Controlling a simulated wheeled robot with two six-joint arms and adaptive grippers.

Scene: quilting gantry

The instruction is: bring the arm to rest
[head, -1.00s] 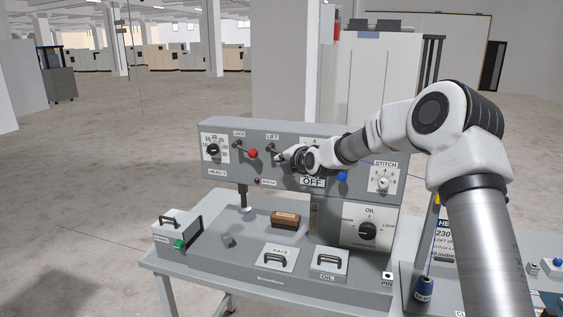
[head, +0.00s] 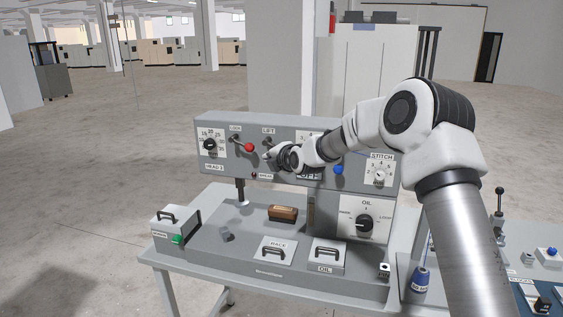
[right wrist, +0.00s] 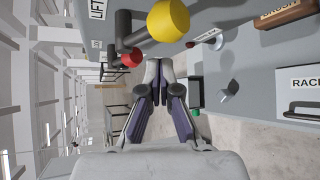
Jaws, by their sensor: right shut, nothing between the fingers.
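My right arm reaches in from the right in the head view. Its gripper (head: 272,157) is in front of the grey machine head panel (head: 220,125), just below the LIFT lever. In the right wrist view the gripper (right wrist: 160,68) is shut and empty, with its tips close together. The lift lever's yellow knob (right wrist: 168,20) is beside the tips there, with a visible gap; the gripper hides it in the head view. The red-knobbed lever (head: 249,147) is left of the gripper; it also shows in the wrist view (right wrist: 132,57). My left gripper is out of view.
The panel also carries a blue knob (head: 338,169), a stitch dial (head: 379,175) and an oil dial (head: 365,223). Below are a brown block (head: 283,213) and handled covers (head: 274,252). A blue thread cone (head: 421,279) stands right. Open floor lies left.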

